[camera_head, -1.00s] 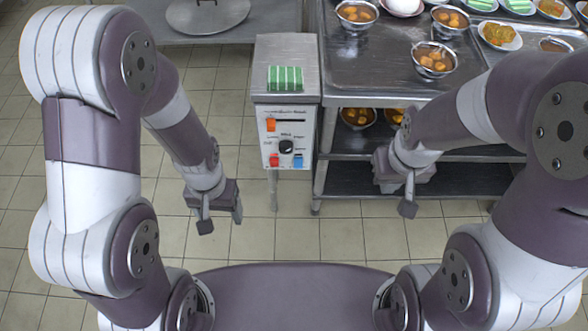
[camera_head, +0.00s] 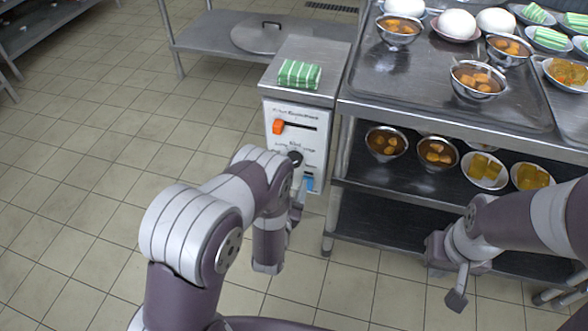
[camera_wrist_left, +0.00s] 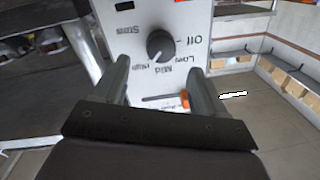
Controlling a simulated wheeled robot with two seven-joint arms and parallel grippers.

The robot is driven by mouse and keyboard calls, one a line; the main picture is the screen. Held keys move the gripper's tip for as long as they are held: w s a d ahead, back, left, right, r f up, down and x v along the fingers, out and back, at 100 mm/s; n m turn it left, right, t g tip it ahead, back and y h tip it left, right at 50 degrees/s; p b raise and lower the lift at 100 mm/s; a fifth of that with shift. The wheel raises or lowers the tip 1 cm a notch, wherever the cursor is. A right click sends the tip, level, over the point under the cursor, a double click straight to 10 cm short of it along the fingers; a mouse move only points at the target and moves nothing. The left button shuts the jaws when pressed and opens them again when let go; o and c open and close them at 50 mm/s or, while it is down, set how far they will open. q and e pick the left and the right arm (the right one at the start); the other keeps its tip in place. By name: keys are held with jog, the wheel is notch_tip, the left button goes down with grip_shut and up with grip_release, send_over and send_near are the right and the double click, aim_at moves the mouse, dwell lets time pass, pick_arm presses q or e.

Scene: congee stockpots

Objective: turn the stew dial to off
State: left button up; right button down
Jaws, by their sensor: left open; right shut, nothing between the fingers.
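The black dial (camera_head: 295,158) is on the front panel (camera_head: 313,128) of a steel-topped unit, between an orange slider (camera_head: 278,126) and a blue switch (camera_head: 308,183). In the left wrist view the dial (camera_wrist_left: 160,45) appears upside down, with Off, Low, Mid and High lettered around it. A pale mark on its lower edge lies near Mid and High. My left gripper (camera_wrist_left: 158,68) is open, its fingers pointing at the panel on either side of the dial, apart from it. In the head view my arm partly hides it. My right gripper (camera_head: 452,275) is shut and empty, low before the shelves.
A green-striped cloth (camera_head: 299,74) lies on the unit's top. To the right, a steel rack (camera_head: 390,100) holds several bowls. A lid (camera_head: 270,36) lies on the low table behind. The tiled floor (camera_head: 70,190) at left is clear.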

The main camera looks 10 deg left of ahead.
pick_arm(q)
jog(key=w+b, duration=0.1)
jog(key=w, duration=0.5)
jog(key=shift+a, duration=0.15)
jog(key=shift+w, duration=0.1)
jog(key=c, duration=1.1)
jog(key=shift+o, duration=0.3)
jog(key=shift+n, duration=0.3)
jog(key=n+p, duration=0.1)
jog(key=n, duration=0.7)
jog(key=n+h+p, duration=0.1)
jog(key=n, duration=0.7)
jog(key=n+h+p, duration=0.1)
jog(key=n, duration=0.7)
jog(key=shift+a+f+n+g, duration=0.15)
jog(key=shift+a+n+g, duration=0.15)
jog(key=shift+a+g, duration=0.1)
jog(key=shift+d, duration=0.1)
